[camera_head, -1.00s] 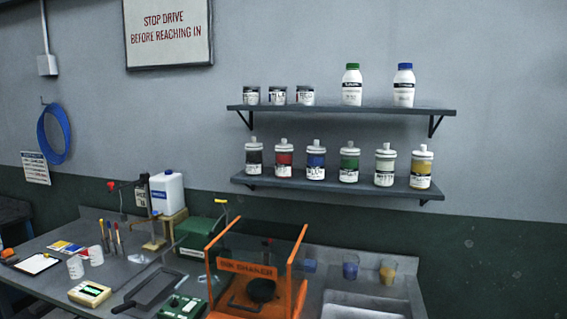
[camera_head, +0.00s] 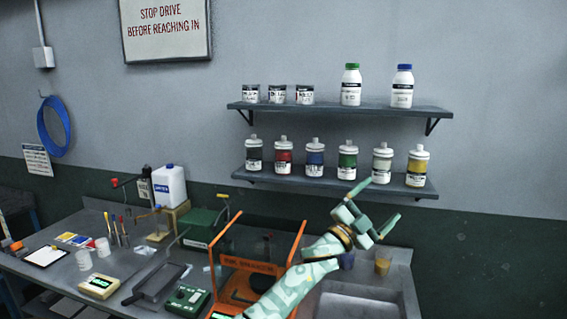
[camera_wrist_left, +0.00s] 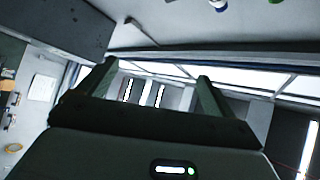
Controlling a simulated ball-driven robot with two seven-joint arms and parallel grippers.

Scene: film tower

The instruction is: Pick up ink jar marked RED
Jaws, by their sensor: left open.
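The RED ink jar (camera_head: 284,158) is a white-capped jar with a red body and a pale label. It stands upright on the lower wall shelf (camera_head: 300,181), second from the left, between a black jar (camera_head: 254,157) and a blue jar (camera_head: 315,160). My left gripper (camera_head: 377,203) is open and empty, in front of and below the right part of this shelf, to the right of the red jar and apart from it. In the left wrist view the open fingers (camera_wrist_left: 155,78) have nothing between them, and the red jar does not show. My right gripper is not in view.
Green (camera_head: 347,161), pale (camera_head: 382,166) and yellow (camera_head: 417,168) jars share the lower shelf. The upper shelf (camera_head: 330,108) holds small tins and two white bottles. Below stand an orange-framed shaker (camera_head: 299,244) and a sink (camera_head: 358,304). Air before the red jar looks clear.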

